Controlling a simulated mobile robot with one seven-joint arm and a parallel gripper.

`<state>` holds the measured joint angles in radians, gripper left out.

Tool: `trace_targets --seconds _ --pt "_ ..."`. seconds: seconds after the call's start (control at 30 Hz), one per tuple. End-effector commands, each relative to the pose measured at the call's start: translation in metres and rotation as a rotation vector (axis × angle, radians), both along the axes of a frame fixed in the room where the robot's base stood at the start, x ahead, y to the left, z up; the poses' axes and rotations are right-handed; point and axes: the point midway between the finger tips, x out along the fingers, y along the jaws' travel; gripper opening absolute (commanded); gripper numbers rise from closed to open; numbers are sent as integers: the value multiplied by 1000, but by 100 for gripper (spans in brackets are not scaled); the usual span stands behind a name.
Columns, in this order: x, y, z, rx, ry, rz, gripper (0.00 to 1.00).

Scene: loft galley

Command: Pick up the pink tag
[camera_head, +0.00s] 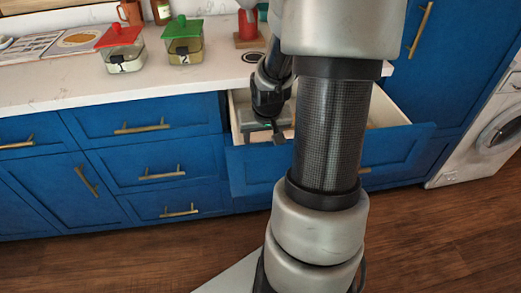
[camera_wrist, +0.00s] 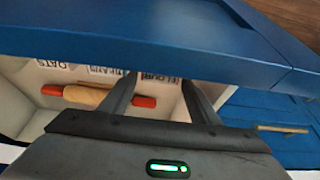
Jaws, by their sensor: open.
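My gripper (camera_wrist: 159,82) is open, its two dark fingers apart and pointing into the open drawer (camera_wrist: 20,98). In the head view my gripper (camera_head: 277,130) is over the same drawer (camera_head: 390,112), partly hidden by my arm. Pale lettered tags lie along the drawer's far side in the wrist view: an "OATS" tag (camera_wrist: 52,63), a second tag (camera_wrist: 100,70) whose word is unclear, and one reading like "FLOUR" (camera_wrist: 158,77), seen between the fingers. I cannot tell which tag is pink. Nothing shows held between the fingers.
A rolling pin (camera_wrist: 88,96) with red handles lies in the drawer, partly behind the left finger. The blue drawer front (camera_wrist: 130,38) stands close to the fingers. A red-lidded container (camera_head: 121,50) and a green-lidded container (camera_head: 184,45) stand on the white counter (camera_head: 60,85).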

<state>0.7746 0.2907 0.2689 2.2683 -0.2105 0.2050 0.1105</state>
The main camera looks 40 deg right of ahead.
Motion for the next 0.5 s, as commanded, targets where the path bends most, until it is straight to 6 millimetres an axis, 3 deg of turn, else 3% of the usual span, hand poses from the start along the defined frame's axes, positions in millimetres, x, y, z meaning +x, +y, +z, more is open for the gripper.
trace_targets --seconds 0.03,0.1,0.37,0.5 --pt "3 -1 -13 1 1 2 56" --pt "6 -3 -21 2 1 0 56" --pt "8 -4 -21 -1 -1 1 56" --pt "8 -4 -21 0 -1 0 34"
